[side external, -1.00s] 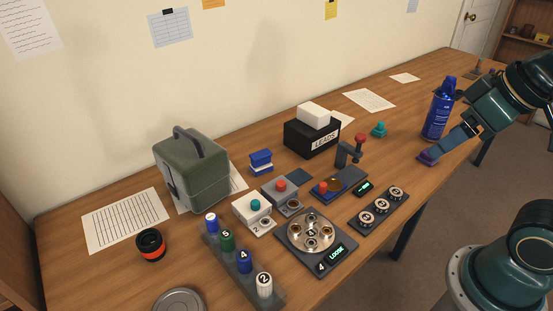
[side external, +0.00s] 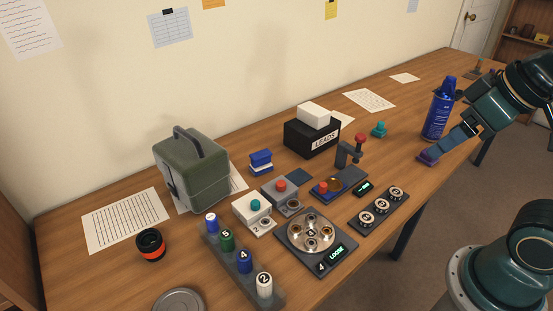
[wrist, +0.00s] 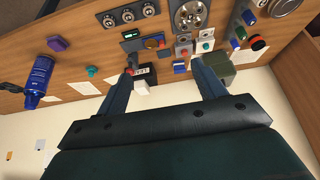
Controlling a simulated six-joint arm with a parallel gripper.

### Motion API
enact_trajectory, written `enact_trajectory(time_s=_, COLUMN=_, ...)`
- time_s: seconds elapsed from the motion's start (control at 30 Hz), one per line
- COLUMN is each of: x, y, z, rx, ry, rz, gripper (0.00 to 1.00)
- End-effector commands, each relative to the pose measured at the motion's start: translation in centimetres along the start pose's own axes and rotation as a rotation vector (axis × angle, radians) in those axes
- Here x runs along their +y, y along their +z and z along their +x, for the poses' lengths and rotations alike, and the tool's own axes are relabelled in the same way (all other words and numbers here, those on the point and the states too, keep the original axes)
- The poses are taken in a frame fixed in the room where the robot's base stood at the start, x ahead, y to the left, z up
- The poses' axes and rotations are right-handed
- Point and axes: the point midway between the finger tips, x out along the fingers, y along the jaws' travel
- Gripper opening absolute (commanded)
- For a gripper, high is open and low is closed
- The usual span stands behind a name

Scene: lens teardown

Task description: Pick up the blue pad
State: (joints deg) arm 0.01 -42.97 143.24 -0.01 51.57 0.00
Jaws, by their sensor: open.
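A small blue block with a white layer (side external: 261,161), the likeliest blue pad, lies on the table between the green-grey case and the black LEADS box. A blue patch that seems to be it shows in the wrist view (wrist: 179,66), between my fingers in the picture but well beyond them. My gripper (wrist: 163,67) is open and empty, its two fingers far apart. In the side view my gripper (side external: 447,146) is at the right, beside the blue spray can and far from the blue block. A dark flat square (side external: 299,175) lies nearer the button boxes.
The LEADS box (side external: 312,138) with a white block on top stands right of the blue block, the case (side external: 192,170) left. Button boxes (side external: 281,188) stand in front. A spray can (side external: 438,110) and a purple piece (wrist: 57,43) are near the right end.

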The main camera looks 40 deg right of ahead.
Motion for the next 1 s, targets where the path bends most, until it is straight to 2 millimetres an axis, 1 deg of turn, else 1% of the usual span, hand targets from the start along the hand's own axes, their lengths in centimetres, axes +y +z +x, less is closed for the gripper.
enact_trajectory(time_s=0.17, x=0.0, y=-0.2, z=0.0, rx=-0.001, ry=-0.001, rz=-0.003, gripper=0.69)
enact_trajectory(time_s=0.27, x=-0.2, y=-0.8, z=-0.1, rx=-0.003, ry=-0.006, rz=-0.014, gripper=0.69)
enact_trajectory(time_s=0.37, x=-0.4, y=-1.9, z=-0.2, rx=-0.009, ry=-0.016, rz=-0.036, gripper=0.69)
enact_trajectory(time_s=0.47, x=-0.8, y=-3.5, z=-0.3, rx=-0.019, ry=-0.032, rz=-0.070, gripper=0.69)
enact_trajectory(time_s=0.67, x=-1.8, y=-8.2, z=-0.2, rx=-0.039, ry=-0.076, rz=-0.168, gripper=0.69)
enact_trajectory(time_s=0.8, x=-2.5, y=-11.6, z=0.3, rx=-0.053, ry=-0.110, rz=-0.241, gripper=0.69)
enact_trajectory(time_s=0.87, x=-2.7, y=-13.0, z=0.6, rx=-0.058, ry=-0.125, rz=-0.274, gripper=0.69)
enact_trajectory(time_s=1.0, x=-3.2, y=-16.2, z=1.7, rx=-0.070, ry=-0.159, rz=-0.349, gripper=0.69)
